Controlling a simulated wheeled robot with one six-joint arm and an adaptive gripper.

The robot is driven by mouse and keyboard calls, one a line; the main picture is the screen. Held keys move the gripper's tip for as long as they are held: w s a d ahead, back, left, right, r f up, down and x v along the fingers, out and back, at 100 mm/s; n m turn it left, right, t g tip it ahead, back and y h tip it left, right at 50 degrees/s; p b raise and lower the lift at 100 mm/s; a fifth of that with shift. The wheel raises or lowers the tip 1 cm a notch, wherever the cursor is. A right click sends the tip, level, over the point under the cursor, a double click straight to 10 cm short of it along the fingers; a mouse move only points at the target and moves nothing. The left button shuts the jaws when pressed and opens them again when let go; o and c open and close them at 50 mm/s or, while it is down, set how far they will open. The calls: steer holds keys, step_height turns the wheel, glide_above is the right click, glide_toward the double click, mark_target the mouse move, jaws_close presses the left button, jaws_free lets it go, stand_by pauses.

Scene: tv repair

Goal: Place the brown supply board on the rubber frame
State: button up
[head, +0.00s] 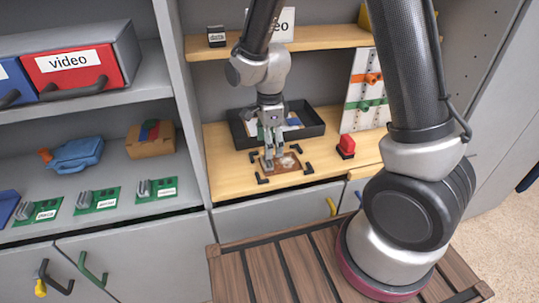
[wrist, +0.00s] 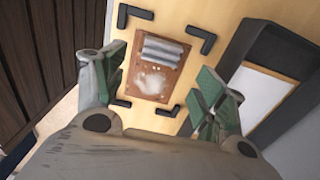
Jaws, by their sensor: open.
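The brown supply board (head: 290,168) lies flat on the wooden worktop, inside the black corner pieces of the rubber frame (head: 263,180). In the wrist view the board (wrist: 148,86) carries a ribbed silver block and a pale patch. It sits between the frame's corners (wrist: 201,40), with wood showing around it. My gripper (head: 272,150) points down just over the board. In the wrist view its fingers (wrist: 160,85) are spread apart, one on each side of the board, with nothing between them. In the head view the gripper hides part of the board.
A dark tray (head: 312,130) stands behind the frame, and a red switch-like block (head: 346,146) stands to the right. Green boards (head: 97,198) lie on the left shelf below a red video drawer (head: 75,63). A slatted wooden surface (head: 285,265) is in front.

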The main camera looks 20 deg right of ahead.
steer(key=s+d+r+n+t, duration=0.1)
steer(key=s+d+r+n, duration=0.1)
steer(key=d+r+n, duration=0.3)
steer(key=s+d+r, duration=0.2)
steer(key=r, duration=0.5)
steer(key=s+d+r+n+t, duration=0.1)
steer(key=s+d+r+n, duration=0.2)
steer(key=r, duration=0.4)
steer(key=s+d+r+n+t, duration=0.1)
steer(key=s+d+r+n, duration=0.1)
steer(key=s+d+n, duration=0.2)
steer(key=s+d+r+n+t, duration=0.1)
steer(key=s+d+r+n, duration=0.2)
steer(key=s+n, duration=0.3)
steer(key=shift+s+d+r, duration=0.25)
steer(key=shift+s+d, duration=0.5)
steer(key=shift+s, duration=0.4)
